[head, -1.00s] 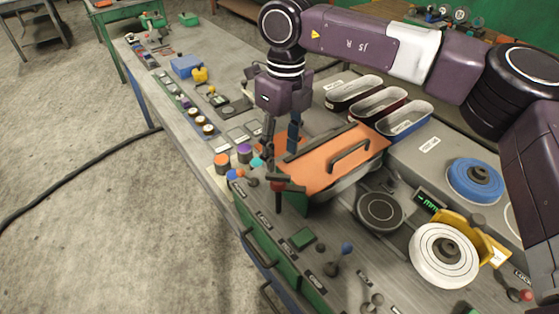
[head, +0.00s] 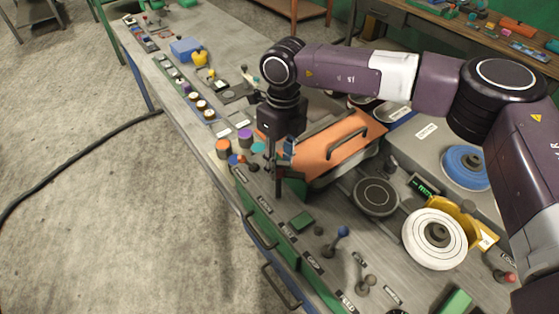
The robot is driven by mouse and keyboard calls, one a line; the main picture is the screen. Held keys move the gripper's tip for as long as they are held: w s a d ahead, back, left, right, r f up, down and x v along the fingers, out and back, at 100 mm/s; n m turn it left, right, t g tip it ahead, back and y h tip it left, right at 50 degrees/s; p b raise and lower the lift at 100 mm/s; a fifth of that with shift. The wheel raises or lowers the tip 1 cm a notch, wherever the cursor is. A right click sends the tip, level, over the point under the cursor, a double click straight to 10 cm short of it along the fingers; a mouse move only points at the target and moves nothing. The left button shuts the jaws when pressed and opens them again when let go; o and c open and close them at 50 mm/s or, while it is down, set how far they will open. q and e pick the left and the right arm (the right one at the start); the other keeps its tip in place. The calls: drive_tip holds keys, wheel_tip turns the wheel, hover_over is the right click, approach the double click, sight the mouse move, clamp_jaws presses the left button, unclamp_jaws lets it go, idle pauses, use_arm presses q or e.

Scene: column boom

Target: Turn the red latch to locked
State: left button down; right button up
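My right gripper (head: 280,160) points down at the near left corner of the orange-lidded box (head: 340,142). Its dark fingers overlap a dark upright post (head: 278,184) there, and the red part at the post's top is mostly hidden. I cannot tell whether the fingers touch it or how far apart they are. A separate small red-knobbed control (head: 509,277) shows at the right edge, beside a partly cut-off label. My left gripper is not in view.
Orange, purple and teal knobs (head: 245,135) stand just left of the gripper. A blue-knobbed lever (head: 341,232), a round dark plate (head: 376,196) and a white wheel (head: 435,240) lie to the right. The bench's front edge runs close by, with open floor beyond.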

drive_tip(key=c, duration=0.7)
drive_tip(key=shift+f+n+b, duration=0.1)
drive_tip(key=shift+n+b, duration=0.2)
drive_tip(key=shift+b, duration=0.4)
drive_tip(key=shift+c, duration=0.2)
drive_tip(key=n+b, duration=0.4)
drive_tip(key=b, duration=0.2)
drive_tip(key=shift+w+f, duration=0.1)
drive_tip(key=shift+r+n+b, duration=0.15)
drive_tip(key=shift+n+b, duration=0.6)
drive_tip(key=shift+n, duration=0.25)
drive_tip(key=shift+r+n+b, duration=0.1)
drive_tip(key=shift+n+b, duration=0.65)
drive_tip(key=shift+n, duration=0.25)
drive_tip(key=o, duration=1.2)
drive_tip(key=shift+c, duration=0.2)
